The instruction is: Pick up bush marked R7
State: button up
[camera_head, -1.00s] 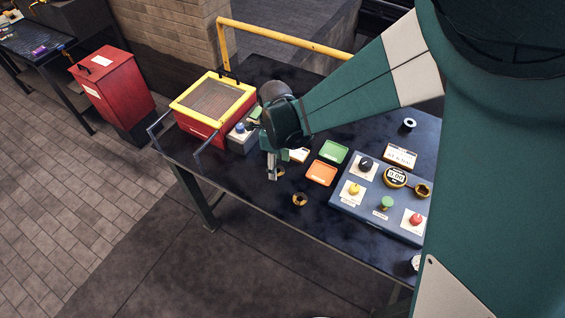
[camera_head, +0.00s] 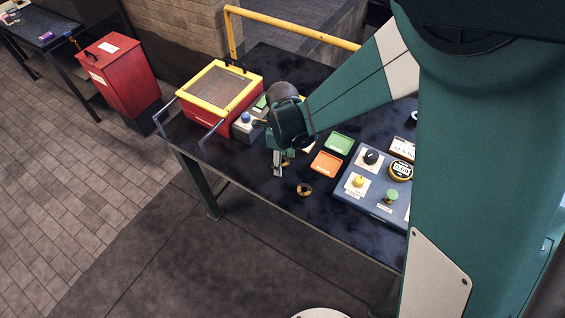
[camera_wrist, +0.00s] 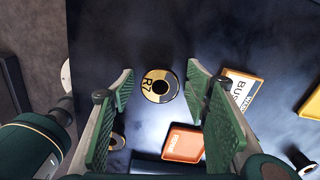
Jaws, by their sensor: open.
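The bush marked R7 (camera_wrist: 149,85) is a short ring with a dark hole and a brass-and-black top face, lying on the dark bench. In the wrist view it sits between the two green finger pads of my gripper (camera_wrist: 160,74), with a gap on both sides. My gripper is open and empty. In the head view my gripper (camera_head: 279,168) points down over the bench and hides most of the ring there. A second brass bush (camera_head: 304,190) lies nearer the bench's front edge; the left finger partly covers it in the wrist view (camera_wrist: 119,142).
An orange tray (camera_head: 326,162) and a green tray (camera_head: 340,143) lie right of my gripper. A "BUSH" sign (camera_wrist: 241,92) is close to the right finger. A blue panel with knobs (camera_head: 347,198) stands farther right. A red box with a yellow frame (camera_head: 196,114) stands left.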

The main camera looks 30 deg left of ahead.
jog(key=shift+c, duration=0.6)
jog(key=c, duration=1)
jog(key=shift+r+p, duration=0.35)
jog(key=shift+r, duration=4.65)
